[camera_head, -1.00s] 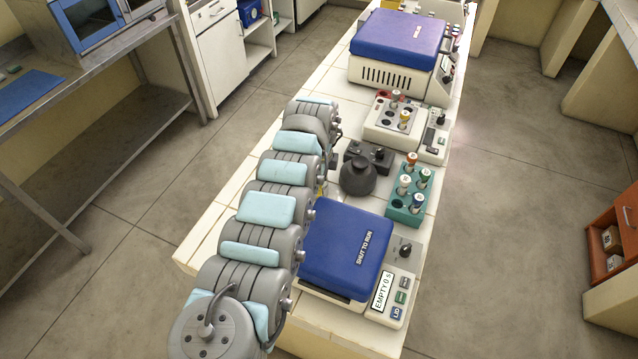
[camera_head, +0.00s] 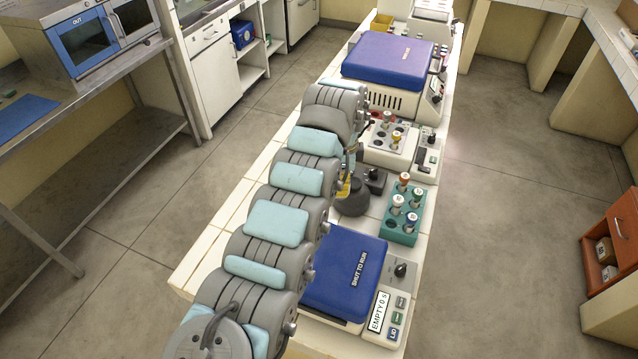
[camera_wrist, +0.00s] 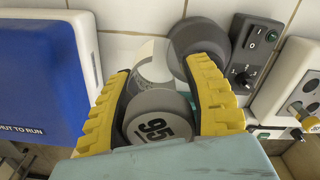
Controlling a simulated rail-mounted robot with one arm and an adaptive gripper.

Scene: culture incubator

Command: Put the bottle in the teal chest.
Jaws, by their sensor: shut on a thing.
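The bottle (camera_wrist: 157,116) shows in the wrist view with its grey cap, marked 95, towards the camera and a pale labelled body behind it. My gripper (camera_wrist: 168,98) has its two yellow, ridged fingers shut on the bottle, one on each side. In the head view my gripper (camera_head: 345,187) is mostly hidden behind my arm, to the left of a dark round mixer, and the bottle cannot be made out clearly. I see no teal chest in either view.
A blue-lidded centrifuge (camera_head: 342,272) is nearest on the bench, with another (camera_head: 390,60) farther back. The dark mixer (camera_head: 353,198), a teal tube rack (camera_head: 402,235) and a white tube block (camera_head: 380,155) stand between them. A blue-doored incubator (camera_head: 90,40) is at upper left.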

